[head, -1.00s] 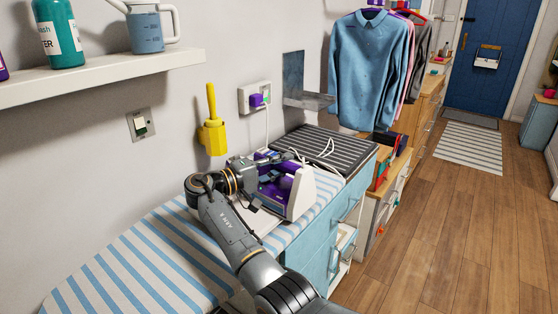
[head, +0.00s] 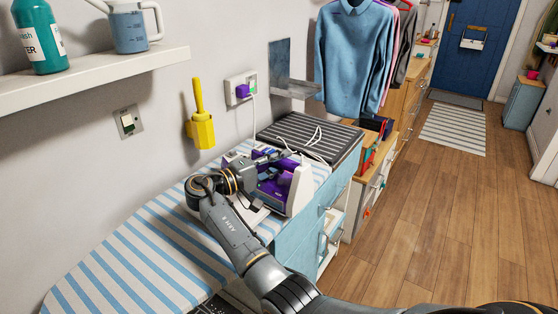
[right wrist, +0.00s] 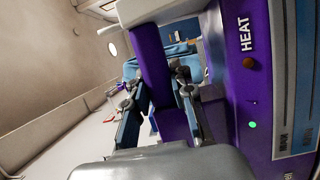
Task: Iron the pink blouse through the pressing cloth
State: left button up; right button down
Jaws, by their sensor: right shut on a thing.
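The purple and white iron (head: 298,190) is at the far end of the blue-and-white striped ironing board (head: 125,262). My right gripper (head: 268,158) reaches over the iron from the left. In the right wrist view, its two fingers (right wrist: 158,112) are on either side of the purple handle (right wrist: 152,65), shut on it. The iron's side there bears the word HEAT, a brown knob and a lit green light. A sliver of pink clothing (head: 389,52) hangs behind a blue shirt; I cannot tell if it is the blouse. I cannot make out a pressing cloth. My left gripper is not in view.
A dark ribbed mat (head: 325,138) with a white cord lies on the blue cabinet past the iron. A wall socket (head: 240,90) and a yellow holder (head: 201,128) are behind the board. The blue shirt (head: 345,55) hangs beyond. The near board is clear.

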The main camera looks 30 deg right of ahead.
jog(key=shift+s+d+r+p, duration=0.1)
jog(key=shift+s+r+p, duration=0.1)
jog(key=shift+s+p, duration=0.15)
jog(key=shift+s+a, duration=0.15)
jog(key=shift+a, duration=0.45)
jog(key=shift+s+a+p, duration=0.25)
jog(key=shift+s+a, duration=0.1)
jog(key=shift+a, duration=0.55)
jog(key=shift+s+a+p, duration=0.25)
jog(key=shift+s+a, duration=0.05)
jog(key=shift+a, duration=0.6)
